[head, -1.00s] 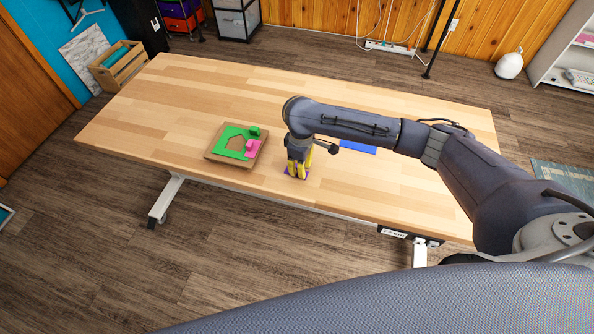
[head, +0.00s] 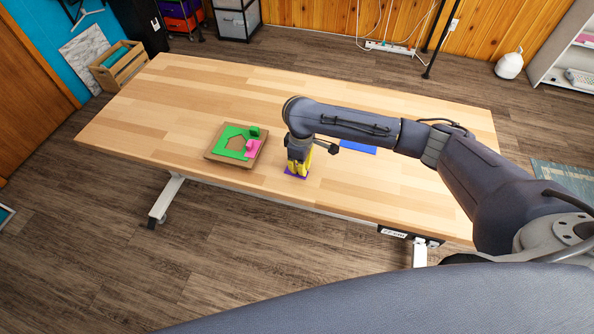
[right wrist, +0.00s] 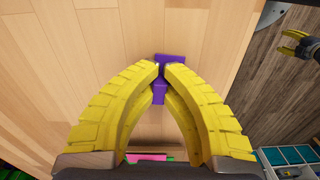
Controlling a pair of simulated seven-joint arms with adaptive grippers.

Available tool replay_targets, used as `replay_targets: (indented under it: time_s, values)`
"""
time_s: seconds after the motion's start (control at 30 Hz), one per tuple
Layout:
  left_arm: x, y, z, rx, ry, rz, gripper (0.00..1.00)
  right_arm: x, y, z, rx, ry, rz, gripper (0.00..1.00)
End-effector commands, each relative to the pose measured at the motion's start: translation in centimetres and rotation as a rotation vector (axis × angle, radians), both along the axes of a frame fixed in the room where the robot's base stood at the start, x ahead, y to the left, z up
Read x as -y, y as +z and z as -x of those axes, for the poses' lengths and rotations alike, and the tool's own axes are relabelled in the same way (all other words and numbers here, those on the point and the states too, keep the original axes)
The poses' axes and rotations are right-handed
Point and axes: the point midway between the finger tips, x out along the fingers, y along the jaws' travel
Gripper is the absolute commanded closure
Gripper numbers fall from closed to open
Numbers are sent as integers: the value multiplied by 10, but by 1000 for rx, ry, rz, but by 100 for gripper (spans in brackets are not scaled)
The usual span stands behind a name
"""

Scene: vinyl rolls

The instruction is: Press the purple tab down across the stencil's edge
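The purple tab (head: 295,176) lies near the table's front edge, right of the stencil board. My right gripper (head: 297,172) points down over it. In the right wrist view the yellow fingertips (right wrist: 166,68) are close together on the purple tab (right wrist: 160,95), with purple between and beyond them. The green stencil (head: 228,133) lies on a brown square board (head: 211,156), with a pink tab (head: 253,147) and a dark green tab (head: 254,132) at its right edge. My left gripper (right wrist: 295,44) shows small and open in the right wrist view, beyond the table edge.
A blue flat piece (head: 358,147) lies behind my right arm on the table (head: 190,85). The table between the board and my right gripper is clear. The board's edge also shows low in the right wrist view, with pink and green.

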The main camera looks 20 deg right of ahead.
Motion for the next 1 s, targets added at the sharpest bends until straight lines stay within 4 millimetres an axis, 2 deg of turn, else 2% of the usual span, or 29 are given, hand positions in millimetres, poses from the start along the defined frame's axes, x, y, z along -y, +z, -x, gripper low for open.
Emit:
replay_targets:
  time_s: [0.27, 1.0]
  values:
    - [0, 0, 0, 0, 0, 0, 43, 0, 1, 0, -1, 0, 1, 100]
    - [0, 0, 0, 0, 0, 0, 43, 0, 31, 0, 1, 1, 0, 100]
